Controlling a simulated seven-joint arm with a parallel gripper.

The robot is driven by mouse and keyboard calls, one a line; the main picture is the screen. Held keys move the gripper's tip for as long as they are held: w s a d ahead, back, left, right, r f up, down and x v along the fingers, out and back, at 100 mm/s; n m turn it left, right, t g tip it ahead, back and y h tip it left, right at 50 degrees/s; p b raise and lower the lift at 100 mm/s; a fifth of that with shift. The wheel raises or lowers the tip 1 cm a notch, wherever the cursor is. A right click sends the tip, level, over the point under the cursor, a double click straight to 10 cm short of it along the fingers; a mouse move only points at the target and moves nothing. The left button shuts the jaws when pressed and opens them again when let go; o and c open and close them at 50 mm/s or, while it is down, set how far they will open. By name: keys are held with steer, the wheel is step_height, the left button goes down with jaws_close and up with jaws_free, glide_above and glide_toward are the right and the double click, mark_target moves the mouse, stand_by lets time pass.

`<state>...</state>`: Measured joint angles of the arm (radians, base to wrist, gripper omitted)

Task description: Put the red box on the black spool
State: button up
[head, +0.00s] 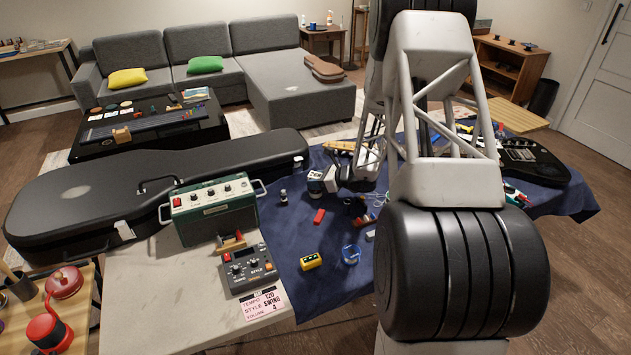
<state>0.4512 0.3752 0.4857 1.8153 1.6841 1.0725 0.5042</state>
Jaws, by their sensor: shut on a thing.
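My gripper (346,184) is low over the cloth, near a white container with a dark label (315,182). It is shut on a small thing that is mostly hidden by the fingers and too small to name. Small dark and reddish items (358,208) lie just below the gripper. I cannot tell whether the black spool is among them. My own arm covers much of the cloth to the right.
A green amplifier (214,207), a grey pedal (249,268) and a black guitar case (90,195) stand left. A dark guitar (530,160) lies right. Some cloth between the small items is bare.

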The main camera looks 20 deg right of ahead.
steer(key=shift+f, duration=0.15)
steer(key=o, duration=1)
steer(key=shift+s+d+r, duration=0.25)
steer(key=shift+d+r, duration=0.05)
steer(key=shift+r, duration=0.05)
steer(key=v, duration=1.1)
steer(key=shift+s+r, duration=0.1)
